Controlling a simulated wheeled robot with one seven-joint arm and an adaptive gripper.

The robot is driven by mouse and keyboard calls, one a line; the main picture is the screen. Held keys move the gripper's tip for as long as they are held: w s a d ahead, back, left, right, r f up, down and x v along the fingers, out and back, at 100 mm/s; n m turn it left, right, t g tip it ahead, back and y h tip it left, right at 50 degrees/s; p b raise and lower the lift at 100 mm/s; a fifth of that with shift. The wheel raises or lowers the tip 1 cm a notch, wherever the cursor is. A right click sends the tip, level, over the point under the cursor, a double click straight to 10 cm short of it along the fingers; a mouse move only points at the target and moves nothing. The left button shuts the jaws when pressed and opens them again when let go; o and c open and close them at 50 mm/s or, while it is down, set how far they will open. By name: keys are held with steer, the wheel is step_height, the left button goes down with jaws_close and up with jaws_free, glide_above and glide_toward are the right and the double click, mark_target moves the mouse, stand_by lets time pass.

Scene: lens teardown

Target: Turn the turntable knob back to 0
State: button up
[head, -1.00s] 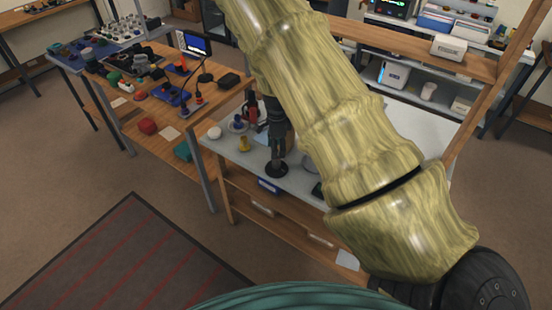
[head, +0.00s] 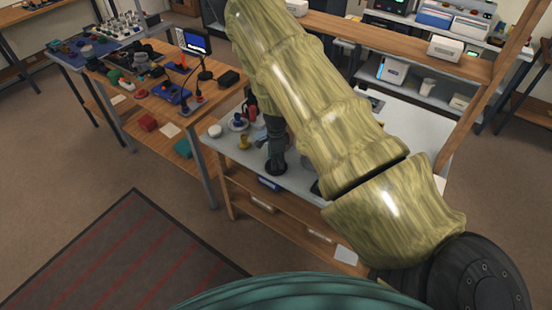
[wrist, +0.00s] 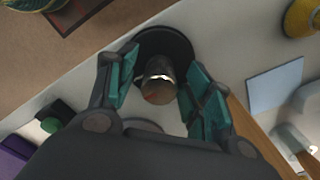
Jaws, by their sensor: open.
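The turntable shows in the wrist view as a dark round disc (wrist: 180,44) with a shiny metallic knob (wrist: 159,84) standing at its near side. My gripper (wrist: 162,74) is open, with one teal-padded finger on each side of the knob. Gaps show between the knob and both fingers. In the head view my gripper (head: 275,160) points down over the dark disc near the front edge of the white bench, and hides most of it. I cannot read any scale or 0 mark.
A yellow part (head: 245,143) stands left of the gripper on the bench (head: 222,146). A pale blue sheet (wrist: 275,84) lies to the right in the wrist view. A green-topped black block (wrist: 52,119) lies at left. A cluttered wooden table (head: 150,100) stands further left.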

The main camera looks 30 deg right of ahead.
steer(key=c, duration=1)
